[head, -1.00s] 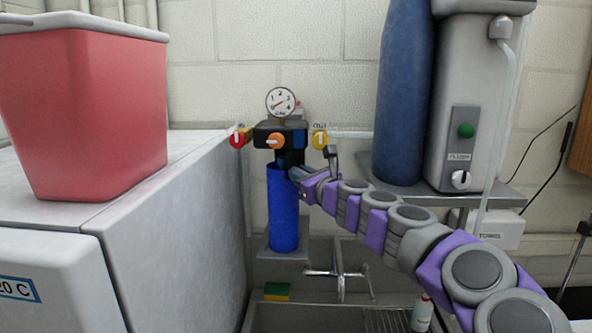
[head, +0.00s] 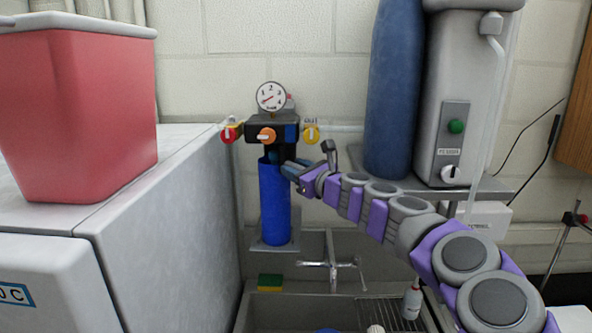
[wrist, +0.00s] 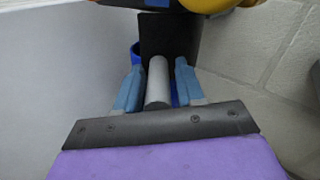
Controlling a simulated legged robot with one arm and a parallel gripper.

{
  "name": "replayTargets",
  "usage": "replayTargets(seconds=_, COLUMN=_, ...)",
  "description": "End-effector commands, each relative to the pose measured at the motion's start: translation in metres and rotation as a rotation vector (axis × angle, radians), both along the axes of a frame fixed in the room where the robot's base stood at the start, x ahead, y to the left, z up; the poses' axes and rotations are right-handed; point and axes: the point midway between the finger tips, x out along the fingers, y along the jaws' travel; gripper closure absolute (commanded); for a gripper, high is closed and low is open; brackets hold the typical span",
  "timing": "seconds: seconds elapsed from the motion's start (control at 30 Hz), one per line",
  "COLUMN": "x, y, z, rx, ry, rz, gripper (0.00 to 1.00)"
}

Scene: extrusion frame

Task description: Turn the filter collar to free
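The filter is an upright blue cylinder (head: 274,205) below a black head (head: 284,132) on the wall. The dark neck between them is where the collar would be, but my gripper partly hides it. In the wrist view a grey rod (wrist: 157,82) points toward me from a black block (wrist: 168,35). My gripper (wrist: 158,72) has its two blue fingers on either side of the rod, with a narrow gap on each side. My gripper (head: 287,168) reaches in from the right, at the top of the blue cylinder.
The head carries a round gauge (head: 271,96) and red, orange (head: 266,135) and yellow (head: 312,133) knobs. A red bin (head: 85,105) stands on a white cabinet at left. A tap (head: 332,264) and sink lie below. A blue tank (head: 393,95) stands at right.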

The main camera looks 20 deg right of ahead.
Motion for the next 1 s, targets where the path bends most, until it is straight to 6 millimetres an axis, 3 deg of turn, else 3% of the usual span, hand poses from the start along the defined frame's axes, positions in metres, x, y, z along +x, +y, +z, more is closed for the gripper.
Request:
replayTargets(seconds=0.1, x=-0.001, y=0.000, z=0.001, rx=0.000, ry=-0.001, rz=0.000, gripper=0.52)
replayTargets(seconds=0.47, x=-0.008, y=-0.003, z=0.002, rx=0.002, ry=-0.001, rz=0.000, gripper=0.52)
replayTargets(seconds=1.0, x=-0.082, y=-0.034, z=0.001, rx=0.000, ry=-0.002, rz=-0.002, gripper=0.52)
